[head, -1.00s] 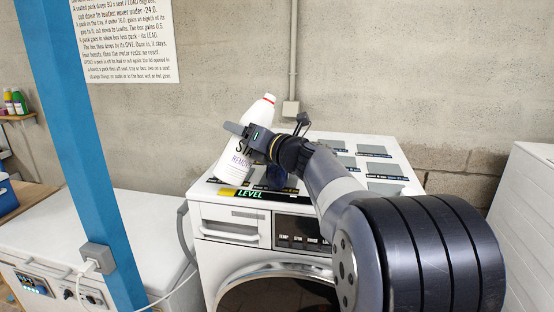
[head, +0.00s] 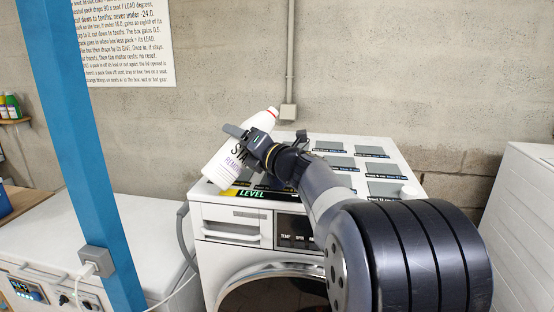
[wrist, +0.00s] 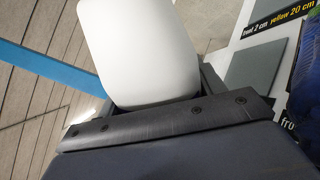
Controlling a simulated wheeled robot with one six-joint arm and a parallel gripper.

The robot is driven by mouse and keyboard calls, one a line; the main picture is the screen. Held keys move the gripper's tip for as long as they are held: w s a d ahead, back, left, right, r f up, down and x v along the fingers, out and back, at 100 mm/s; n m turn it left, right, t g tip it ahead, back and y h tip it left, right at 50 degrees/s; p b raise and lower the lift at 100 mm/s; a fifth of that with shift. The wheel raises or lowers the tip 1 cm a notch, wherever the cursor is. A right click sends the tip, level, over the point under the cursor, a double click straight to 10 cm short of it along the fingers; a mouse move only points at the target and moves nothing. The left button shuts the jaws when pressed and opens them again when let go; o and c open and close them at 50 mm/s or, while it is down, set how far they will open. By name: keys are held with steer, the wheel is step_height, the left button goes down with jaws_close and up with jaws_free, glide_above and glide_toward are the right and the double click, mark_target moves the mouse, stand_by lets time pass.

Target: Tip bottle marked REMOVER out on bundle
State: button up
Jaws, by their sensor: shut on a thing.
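The white bottle (head: 226,163) with a red cap and a label reading REMOVER is held above the front left of the white machine's top. It leans, its cap end to the upper right. My gripper (head: 247,139) is shut around its upper part. In the wrist view the bottle's plain white body (wrist: 135,50) stands out beyond the jaws. A dark blue cloth-like thing, perhaps the bundle (wrist: 307,85), shows at the wrist view's right edge. In the head view my arm and gripper hide most of that area. No liquid is seen leaving the bottle.
The white front-loading machine (head: 232,236) has grey labelled squares (head: 383,188) on top and a LEVEL strip at its front edge. A blue post (head: 85,150) and a white chest (head: 150,232) stand left. A white unit (head: 525,215) stands right.

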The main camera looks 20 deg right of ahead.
steer(key=shift+d, duration=0.35)
steer(key=shift+a+f, duration=0.1)
steer(key=shift+a, duration=0.25)
steer(key=shift+d+m, duration=0.25)
steer(key=shift+m, duration=0.05)
steer(key=shift+a+f, duration=0.1)
steer(key=shift+a, duration=0.15)
steer(key=shift+d, duration=0.15)
steer(key=shift+a, duration=0.2)
steer(key=shift+d, duration=0.1)
steer(key=shift+m, duration=0.3)
